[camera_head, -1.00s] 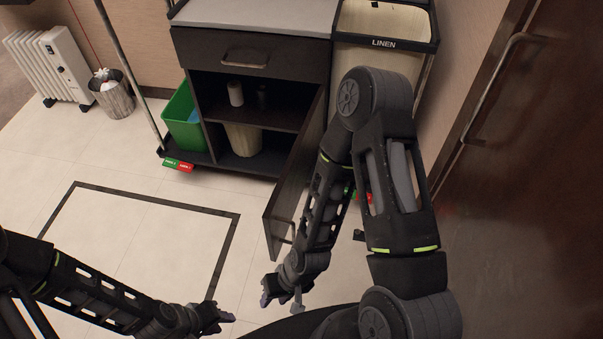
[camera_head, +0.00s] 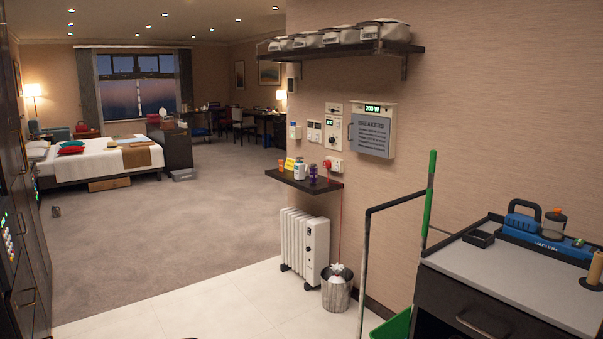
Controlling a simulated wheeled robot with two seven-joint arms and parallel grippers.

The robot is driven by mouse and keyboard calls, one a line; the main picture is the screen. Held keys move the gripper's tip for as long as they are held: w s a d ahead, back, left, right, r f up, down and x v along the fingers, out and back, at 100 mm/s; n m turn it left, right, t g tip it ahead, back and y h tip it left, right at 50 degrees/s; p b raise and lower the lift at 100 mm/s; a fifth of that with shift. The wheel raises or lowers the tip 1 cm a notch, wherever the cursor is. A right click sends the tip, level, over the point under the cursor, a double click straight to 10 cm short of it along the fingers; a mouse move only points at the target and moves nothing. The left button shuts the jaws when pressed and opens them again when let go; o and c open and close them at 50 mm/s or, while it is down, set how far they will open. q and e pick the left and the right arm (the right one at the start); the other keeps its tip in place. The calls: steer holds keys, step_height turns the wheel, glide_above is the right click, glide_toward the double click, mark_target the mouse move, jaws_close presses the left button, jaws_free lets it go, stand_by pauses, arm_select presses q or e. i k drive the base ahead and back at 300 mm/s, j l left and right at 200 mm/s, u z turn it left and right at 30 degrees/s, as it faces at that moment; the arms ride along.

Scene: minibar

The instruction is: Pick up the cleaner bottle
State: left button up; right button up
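No bottle is clearly marked as cleaner. A small white bottle with blue on it (camera_head: 299,169) stands on the dark wall shelf (camera_head: 304,183), beside a small purple container (camera_head: 313,174) and an orange item (camera_head: 280,167). Their labels are too small to read. The open cabinet of the cart is out of this view; only the cart's top (camera_head: 510,283) and upper drawer front (camera_head: 475,312) show at the lower right. Neither of my grippers is in view now.
A white radiator (camera_head: 304,247) and a waste bin (camera_head: 337,290) stand by the wall.

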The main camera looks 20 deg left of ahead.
mark_target(300, 167)
steer(key=i+j+u, duration=0.4)
steer(key=i, duration=0.85)
steer(key=i+j+u, duration=0.15)
steer(key=i+u, duration=0.25)
steer(key=i, duration=0.85)
steer(key=i+j+z, duration=0.15)
steer(key=i+z, duration=0.35)
steer(key=i, duration=0.2)
steer(key=i+j+z, duration=0.5)
steer(key=i, duration=0.15)
steer(key=i+j+z, duration=0.5)
steer(key=i+j, duration=0.05)
steer(key=j, duration=0.05)
